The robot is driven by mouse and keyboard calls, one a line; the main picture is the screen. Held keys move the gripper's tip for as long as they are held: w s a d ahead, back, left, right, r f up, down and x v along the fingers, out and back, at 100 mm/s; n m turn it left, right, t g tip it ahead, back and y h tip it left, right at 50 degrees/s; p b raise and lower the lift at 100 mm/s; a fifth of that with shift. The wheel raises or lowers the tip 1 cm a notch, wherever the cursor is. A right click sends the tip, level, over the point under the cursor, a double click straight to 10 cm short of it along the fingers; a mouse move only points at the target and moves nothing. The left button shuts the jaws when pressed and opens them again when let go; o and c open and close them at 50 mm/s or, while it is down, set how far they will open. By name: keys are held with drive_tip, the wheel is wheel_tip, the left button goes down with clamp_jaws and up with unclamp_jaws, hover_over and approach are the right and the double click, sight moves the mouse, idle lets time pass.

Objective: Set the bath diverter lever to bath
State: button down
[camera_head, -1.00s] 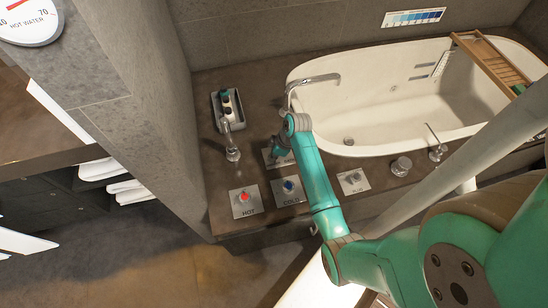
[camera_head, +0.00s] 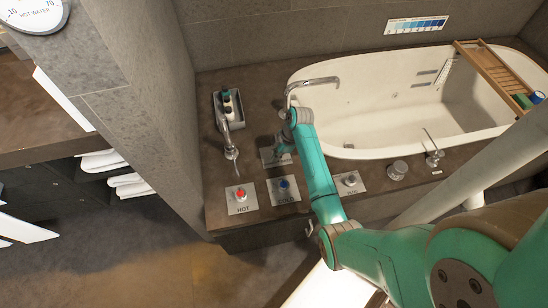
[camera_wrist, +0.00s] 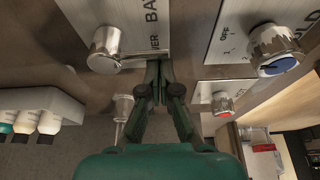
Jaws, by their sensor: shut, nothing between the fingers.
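The diverter plate (camera_head: 268,160) lies on the tub deck behind the cold knob, partly hidden by my arm in the head view. In the wrist view the plate shows cut-off lettering "BA" and "VER". The chrome diverter knob (camera_wrist: 104,50) stands on it, with a thin lever (camera_wrist: 136,63) pointing right toward my fingers. My gripper (camera_wrist: 158,70) is shut and empty, its tips at the lever's free end. I cannot tell whether they touch it. In the head view my gripper (camera_head: 283,150) is low over the plate.
The cold knob (camera_wrist: 272,50) with a blue cap and the hot knob (camera_wrist: 222,103) with a red cap are close by. The white bathtub (camera_head: 390,140) lies behind and right.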

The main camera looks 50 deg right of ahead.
drive_tip(key=shift+s+d, duration=0.55)
drive_tip(key=shift+d, duration=0.25)
drive_tip(key=shift+s+d, duration=0.1)
drive_tip(key=shift+d, duration=0.15)
